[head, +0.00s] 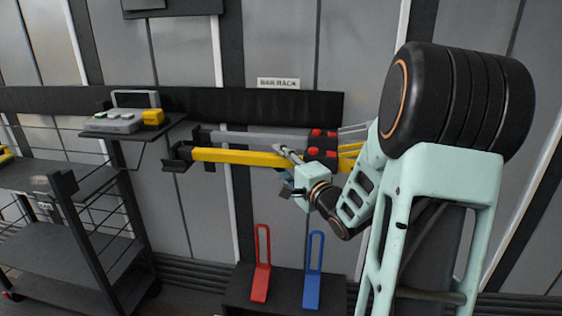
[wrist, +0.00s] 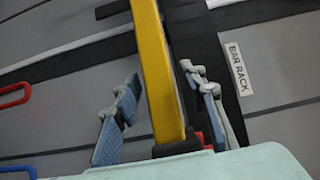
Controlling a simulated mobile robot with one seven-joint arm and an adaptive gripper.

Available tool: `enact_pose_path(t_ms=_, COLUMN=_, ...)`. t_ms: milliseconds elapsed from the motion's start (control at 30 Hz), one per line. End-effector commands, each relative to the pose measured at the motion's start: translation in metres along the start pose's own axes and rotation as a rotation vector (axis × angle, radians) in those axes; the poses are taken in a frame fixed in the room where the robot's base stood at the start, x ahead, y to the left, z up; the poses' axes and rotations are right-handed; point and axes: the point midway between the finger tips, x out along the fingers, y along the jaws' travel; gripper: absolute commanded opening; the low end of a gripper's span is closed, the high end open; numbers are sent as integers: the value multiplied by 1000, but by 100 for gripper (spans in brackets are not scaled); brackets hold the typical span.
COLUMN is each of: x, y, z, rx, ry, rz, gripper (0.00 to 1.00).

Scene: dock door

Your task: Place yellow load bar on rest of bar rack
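The yellow load bar (head: 235,156) lies roughly level along the bar rack, in front of a grey bar (head: 250,138). Its left end is at a black hooked rest (head: 177,160); whether it bears fully on it is hard to tell. Its right part passes behind my gripper, with dark and red fittings (head: 322,146) there. My gripper (head: 290,172) is at the bar's right part. In the wrist view the yellow bar (wrist: 152,60) runs between the fingers of my gripper (wrist: 158,112), which are spread with a gap visible on both sides.
A small shelf (head: 165,128) at left holds a grey and yellow device (head: 122,120). A dark cart (head: 70,245) stands lower left. Red (head: 262,265) and blue (head: 314,270) handles stand on a dark box below.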

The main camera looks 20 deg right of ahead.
Motion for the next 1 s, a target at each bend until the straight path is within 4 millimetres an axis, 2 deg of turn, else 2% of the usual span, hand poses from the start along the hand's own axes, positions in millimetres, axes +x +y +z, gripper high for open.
enact_pose_path(t_ms=100, x=-1, y=-6, z=0, rx=0, ry=1, rz=0, gripper=39)
enact_pose_path(t_ms=167, x=-9, y=-5, z=-1, rx=0, ry=1, rz=1, gripper=39)
enact_pose_path(t_ms=500, x=-80, y=-5, z=-1, rx=0, ry=4, rz=2, gripper=39)
enact_pose_path(t_ms=700, x=-110, y=-3, z=-1, rx=-1, ry=3, rz=1, gripper=39)
enact_pose_path(t_ms=1000, x=-120, y=-4, z=0, rx=0, ry=0, rz=-1, gripper=39)
